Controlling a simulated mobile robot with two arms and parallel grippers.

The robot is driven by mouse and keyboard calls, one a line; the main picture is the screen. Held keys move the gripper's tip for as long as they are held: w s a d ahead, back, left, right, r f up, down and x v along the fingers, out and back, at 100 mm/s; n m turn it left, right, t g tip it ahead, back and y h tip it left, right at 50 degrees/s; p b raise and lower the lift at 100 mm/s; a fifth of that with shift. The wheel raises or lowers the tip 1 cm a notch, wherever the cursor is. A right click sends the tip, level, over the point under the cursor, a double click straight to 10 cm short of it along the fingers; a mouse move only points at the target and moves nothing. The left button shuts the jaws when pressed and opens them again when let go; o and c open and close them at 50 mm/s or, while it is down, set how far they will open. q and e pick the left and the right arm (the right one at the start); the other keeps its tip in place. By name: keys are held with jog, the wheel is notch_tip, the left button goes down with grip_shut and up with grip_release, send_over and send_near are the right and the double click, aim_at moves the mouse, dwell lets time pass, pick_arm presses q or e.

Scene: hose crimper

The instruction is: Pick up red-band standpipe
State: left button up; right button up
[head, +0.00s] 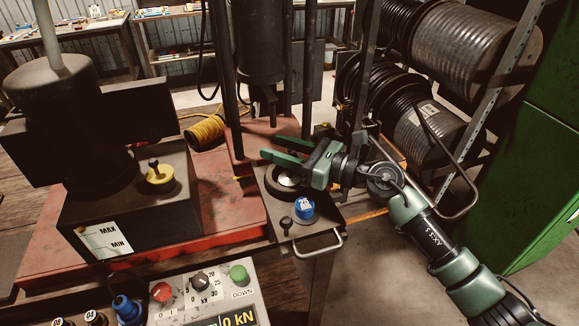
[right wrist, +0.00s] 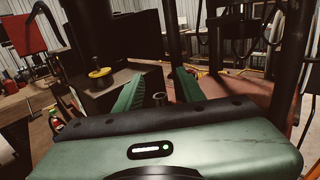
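I cannot make out a red-band standpipe in either view. My right gripper (head: 269,148) reaches in from the right above the red press base, its two green fingers apart with nothing seen held. In the right wrist view the open fingers (right wrist: 159,78) flank the top of a small dark hollow cylinder (right wrist: 160,98); no red band shows on it, and its lower part is hidden behind the gripper body. In the head view a black round fitting with a pale centre (head: 287,181) sits below the gripper, on a metal tray. My left gripper is not in view.
A blue cap (head: 304,207) and a small dark knob (head: 287,224) are on the handled tray (head: 330,216). A dark tank with a yellow cap (head: 160,175) stands left. A control box (head: 240,292) is in front. Hose reels (head: 425,130) stand right.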

jog(key=shift+w+a+f, duration=0.1)
jog(key=shift+w+a, duration=0.05)
jog(key=shift+a, duration=0.1)
grip_shut()
dwell(1.3)
